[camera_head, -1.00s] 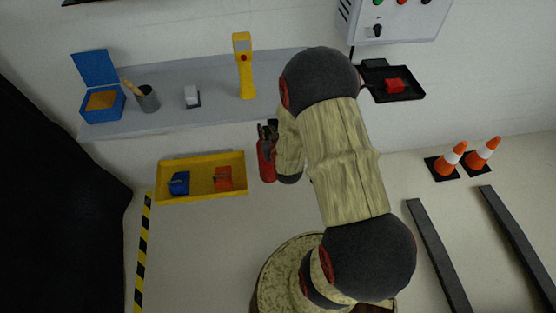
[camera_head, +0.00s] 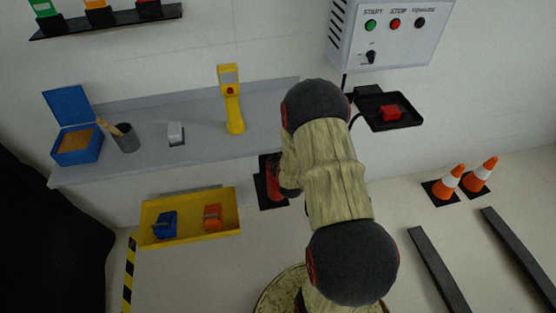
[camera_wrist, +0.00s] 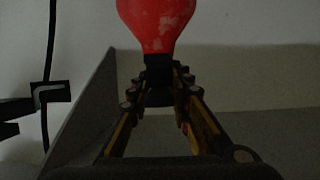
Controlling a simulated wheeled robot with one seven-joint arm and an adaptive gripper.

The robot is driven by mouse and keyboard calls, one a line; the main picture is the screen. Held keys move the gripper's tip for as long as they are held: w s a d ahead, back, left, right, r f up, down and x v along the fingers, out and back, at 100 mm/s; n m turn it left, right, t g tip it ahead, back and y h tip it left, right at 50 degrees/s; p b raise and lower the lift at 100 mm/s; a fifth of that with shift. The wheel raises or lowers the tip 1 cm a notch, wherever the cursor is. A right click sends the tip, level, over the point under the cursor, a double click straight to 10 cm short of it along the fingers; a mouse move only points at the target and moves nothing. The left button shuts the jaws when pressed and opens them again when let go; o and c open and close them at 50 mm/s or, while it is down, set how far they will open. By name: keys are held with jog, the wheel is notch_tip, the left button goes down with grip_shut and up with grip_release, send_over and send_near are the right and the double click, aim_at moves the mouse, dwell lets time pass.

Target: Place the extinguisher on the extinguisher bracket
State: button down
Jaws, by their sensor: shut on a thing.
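The red extinguisher (camera_head: 272,178) shows in the head view just left of my arm, partly hidden by it. In the wrist view its red body (camera_wrist: 157,22) is at the top centre, with a black neck between the fingers of my gripper (camera_wrist: 158,84). My gripper is shut on this neck. In the head view my gripper is mostly hidden by my arm. A flat black plate, apparently the extinguisher bracket (camera_head: 268,203), is below the grey shelf, behind or beside the extinguisher. I cannot tell whether they touch.
The grey shelf (camera_head: 200,150) above holds a yellow handheld device (camera_head: 232,105), a cup and a blue box. A yellow tray (camera_head: 188,233) is at left. A black tray (camera_head: 390,124) and control box (camera_head: 390,50) are right. Orange cones (camera_head: 448,182) stand on the floor.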

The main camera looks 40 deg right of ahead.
jog(key=w+d+f+b, duration=0.3)
jog(key=w+f+b, duration=0.2)
jog(key=w+f, duration=0.3)
notch_tip(320, 180, down, 2)
jog(key=shift+d, duration=0.35)
jog(key=c, duration=2.1)
grip_release()
jog(key=shift+s+a+f, duration=0.1)
jog(key=shift+s+f, duration=0.05)
jog(key=shift+f, duration=0.2)
jog(key=o, duration=0.5)
jog(key=shift+c, duration=0.2)
